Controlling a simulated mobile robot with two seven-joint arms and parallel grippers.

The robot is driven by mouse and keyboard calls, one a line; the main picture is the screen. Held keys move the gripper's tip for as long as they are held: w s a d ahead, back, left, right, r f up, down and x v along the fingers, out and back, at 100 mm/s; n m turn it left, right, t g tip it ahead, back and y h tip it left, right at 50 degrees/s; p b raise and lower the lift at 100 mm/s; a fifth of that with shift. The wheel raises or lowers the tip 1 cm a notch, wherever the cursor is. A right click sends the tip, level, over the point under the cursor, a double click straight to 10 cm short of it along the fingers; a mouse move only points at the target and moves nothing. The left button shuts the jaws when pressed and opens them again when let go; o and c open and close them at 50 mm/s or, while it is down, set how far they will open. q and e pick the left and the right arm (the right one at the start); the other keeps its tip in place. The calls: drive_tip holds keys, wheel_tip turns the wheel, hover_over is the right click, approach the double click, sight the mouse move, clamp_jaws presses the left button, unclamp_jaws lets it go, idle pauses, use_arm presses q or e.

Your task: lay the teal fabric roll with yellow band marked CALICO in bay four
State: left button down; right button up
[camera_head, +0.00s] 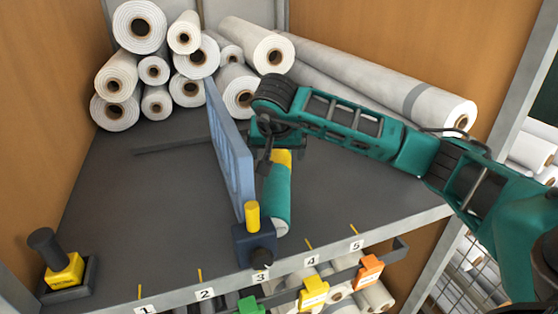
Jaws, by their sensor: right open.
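The teal fabric roll (278,197) lies on the grey shelf, just right of the upright blue divider panel (232,155), its near end pointing to the front edge between labels 3 and 4. Its yellow band (283,157) shows toward the far end; no lettering is readable. My right gripper (266,168) is over the far part of the roll, beside the divider. It is open, and its fingers are partly hidden by the wrist and the divider. The label of bay four (311,261) is on the front edge. My left gripper is not in view.
A dark blue block with a yellow knob (253,217) stands at the divider's front end. White rolls (187,92) are stacked at the back, and long ones (385,82) lie at back right. A yellow-and-black stop (63,270) sits front left.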

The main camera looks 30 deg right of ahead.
sight(278, 156)
drive_tip(key=x, duration=0.7)
drive_tip(key=shift+f, duration=0.15)
drive_tip(key=shift+d, duration=0.1)
drive_tip(key=c, duration=1.5)
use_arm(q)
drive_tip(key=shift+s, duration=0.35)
